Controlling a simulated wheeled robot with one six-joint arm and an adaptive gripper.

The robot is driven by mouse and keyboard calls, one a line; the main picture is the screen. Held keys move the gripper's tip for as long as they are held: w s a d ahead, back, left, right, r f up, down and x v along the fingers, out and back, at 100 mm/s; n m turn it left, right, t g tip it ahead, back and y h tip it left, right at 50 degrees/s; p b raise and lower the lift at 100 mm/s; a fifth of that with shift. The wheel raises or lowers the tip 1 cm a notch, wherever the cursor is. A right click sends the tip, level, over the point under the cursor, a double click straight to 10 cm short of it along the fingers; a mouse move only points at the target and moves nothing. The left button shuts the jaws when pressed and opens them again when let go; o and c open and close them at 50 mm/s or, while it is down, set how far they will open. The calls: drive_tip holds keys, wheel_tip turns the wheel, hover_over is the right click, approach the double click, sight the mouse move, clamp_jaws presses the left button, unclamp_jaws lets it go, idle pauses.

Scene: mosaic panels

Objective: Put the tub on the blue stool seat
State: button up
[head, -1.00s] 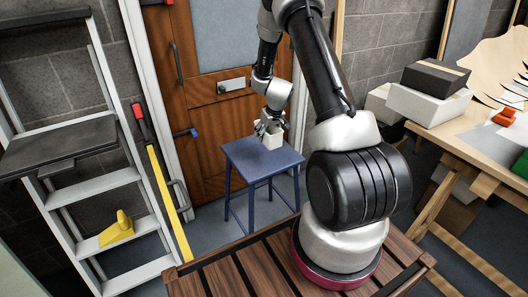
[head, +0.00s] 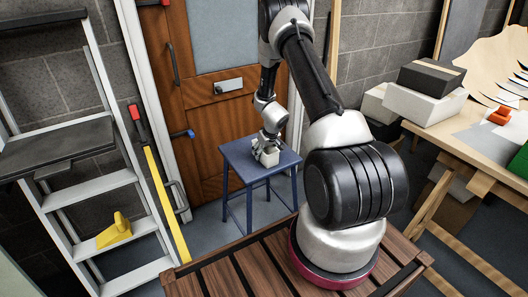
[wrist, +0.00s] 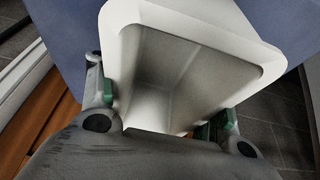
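The tub (head: 269,159) is a small off-white square container, upright over the blue stool seat (head: 236,158). It looks to be on the seat or just above it; contact under its base is hidden. My gripper (head: 264,146) is at the tub, reaching down from above. In the wrist view the tub's open mouth (wrist: 185,75) faces the camera and looks empty. My gripper (wrist: 165,115) has a green-padded finger on each side of the tub and appears shut on it. The blue seat (wrist: 75,30) shows behind the tub.
A stepladder (head: 95,180) with a yellow object (head: 114,230) on its step stands at left. A brown door (head: 215,110) is behind the stool. A workbench (head: 470,140) with boxes (head: 425,92) is at right. Bare seat surrounds the tub.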

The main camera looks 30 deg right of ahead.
drive_tip(key=o, duration=0.5)
drive_tip(key=shift+c, duration=0.2)
drive_tip(key=s+a+r+y, duration=0.1)
drive_tip(key=s+a+r, duration=0.3)
drive_tip(key=r, duration=0.9)
drive_tip(key=s+a+r, duration=0.3)
drive_tip(key=s+r, duration=0.4)
drive_tip(key=r, duration=0.6)
drive_tip(key=s+a+r+y, duration=0.1)
drive_tip(key=s+a+r, duration=0.3)
drive_tip(key=r, duration=0.8)
drive_tip(key=s+r+h, duration=0.1)
drive_tip(key=s+r, duration=0.3)
drive_tip(key=s, duration=0.7)
drive_tip(key=s+d+r+h, duration=0.1)
drive_tip(key=s+r, duration=0.3)
drive_tip(key=s, duration=0.8)
drive_tip(key=shift+s+r, duration=0.15)
drive_tip(key=shift+s, duration=0.05)
